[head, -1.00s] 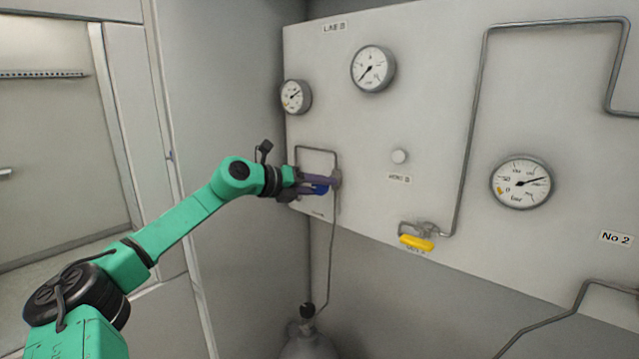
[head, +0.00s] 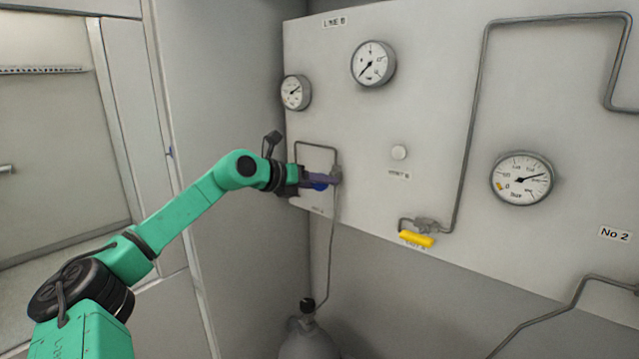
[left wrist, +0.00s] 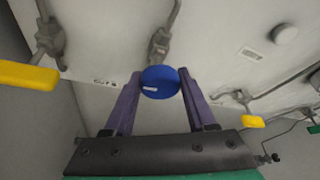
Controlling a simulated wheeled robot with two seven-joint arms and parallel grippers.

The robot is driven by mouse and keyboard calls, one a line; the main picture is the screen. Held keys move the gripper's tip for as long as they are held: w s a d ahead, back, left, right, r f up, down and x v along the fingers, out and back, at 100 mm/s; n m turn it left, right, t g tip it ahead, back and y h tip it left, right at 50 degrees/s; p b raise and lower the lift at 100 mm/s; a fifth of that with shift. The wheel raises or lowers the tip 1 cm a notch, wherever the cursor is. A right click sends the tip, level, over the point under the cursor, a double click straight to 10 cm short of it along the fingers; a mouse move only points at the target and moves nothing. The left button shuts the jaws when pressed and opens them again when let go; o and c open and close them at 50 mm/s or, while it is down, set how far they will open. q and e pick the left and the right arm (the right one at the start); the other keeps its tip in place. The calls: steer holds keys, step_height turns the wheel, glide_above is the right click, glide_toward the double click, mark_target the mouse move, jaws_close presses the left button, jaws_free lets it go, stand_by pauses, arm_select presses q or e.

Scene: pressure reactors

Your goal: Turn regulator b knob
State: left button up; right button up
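The regulator knob is blue and round with a white mark (left wrist: 160,82). In the left wrist view it sits between the two purple fingers of my left gripper (left wrist: 160,88), which lie close along both its sides. In the head view the left gripper (head: 322,180) is at the panel's left part, and only a small blue part of the knob (head: 320,187) shows below a finger. The fingers appear closed on the knob's sides. My right gripper is in no view.
The panel (head: 450,120) labelled LINE B carries several gauges, including one at the top (head: 373,64) and one at right (head: 521,179). A yellow-handled valve (head: 417,240) is right of the gripper. A gas cylinder (head: 310,340) stands below. Steel pipes run across the panel.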

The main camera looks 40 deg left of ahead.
arm_select(q)
steer(key=shift+o, duration=1.4)
steer(key=b+v, duration=1.1)
steer(key=v, duration=0.3)
steer(key=shift+s+b, duration=0.25)
steer(key=shift+b, duration=0.15)
